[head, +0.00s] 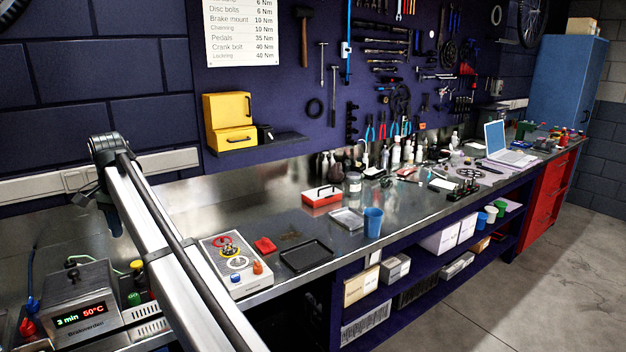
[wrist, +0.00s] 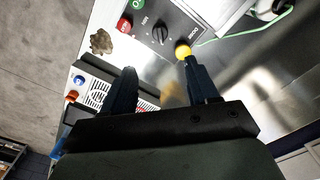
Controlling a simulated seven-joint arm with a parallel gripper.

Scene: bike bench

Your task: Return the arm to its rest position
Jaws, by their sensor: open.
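My gripper (wrist: 160,66) shows in the wrist view with its two dark fingers spread apart. Nothing is held between the fingers. Below them is the steel bench top, with a yellow knob (wrist: 183,50) close to the right fingertip in the picture. I cannot tell whether they touch. In the head view my arm crosses the lower left over the bench (head: 285,218). My gripper is not visible there.
The wrist view shows a control panel with a black dial (wrist: 160,33) and red button (wrist: 124,26). The head view shows a heater box (head: 85,305) at left, a board with coloured rings (head: 222,262), a black tray (head: 306,256) and a blue cup (head: 373,222).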

